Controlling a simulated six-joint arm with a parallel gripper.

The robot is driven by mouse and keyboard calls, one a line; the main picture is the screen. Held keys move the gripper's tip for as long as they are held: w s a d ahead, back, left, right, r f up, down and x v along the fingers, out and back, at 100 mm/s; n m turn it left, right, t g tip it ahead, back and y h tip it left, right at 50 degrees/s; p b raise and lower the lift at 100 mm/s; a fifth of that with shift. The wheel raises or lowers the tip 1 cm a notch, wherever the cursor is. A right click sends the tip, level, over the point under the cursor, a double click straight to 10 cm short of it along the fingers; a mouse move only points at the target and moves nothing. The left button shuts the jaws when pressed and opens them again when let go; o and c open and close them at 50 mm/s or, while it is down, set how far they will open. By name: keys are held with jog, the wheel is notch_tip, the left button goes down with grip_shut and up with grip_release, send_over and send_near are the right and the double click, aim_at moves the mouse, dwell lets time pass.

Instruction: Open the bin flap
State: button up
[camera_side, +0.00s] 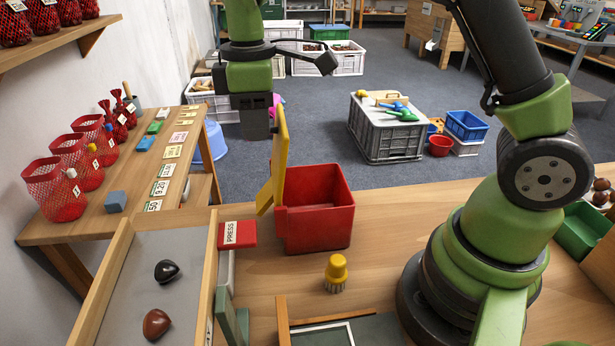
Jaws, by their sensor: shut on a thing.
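The red bin (318,222) stands on the wooden table right of centre, and its inside shows from above. Its yellow flap (278,165) stands upright along the bin's left side. My gripper (271,118) is up at the top of the flap, on its left side, and is shut on the flap's upper part. The fingertips are small and partly hidden behind the flap and the dark gripper body.
A red PRESS pad (237,234) lies left of the bin. A yellow-topped brush (336,273) stands in front. A grey-bottomed tray (145,290) holds a black and a brown chestnut. Red net bags (55,190) line the left shelf.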

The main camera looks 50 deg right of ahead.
jog(key=o, duration=0.7)
notch_tip(320, 180, up, 7)
dwell(0.4)
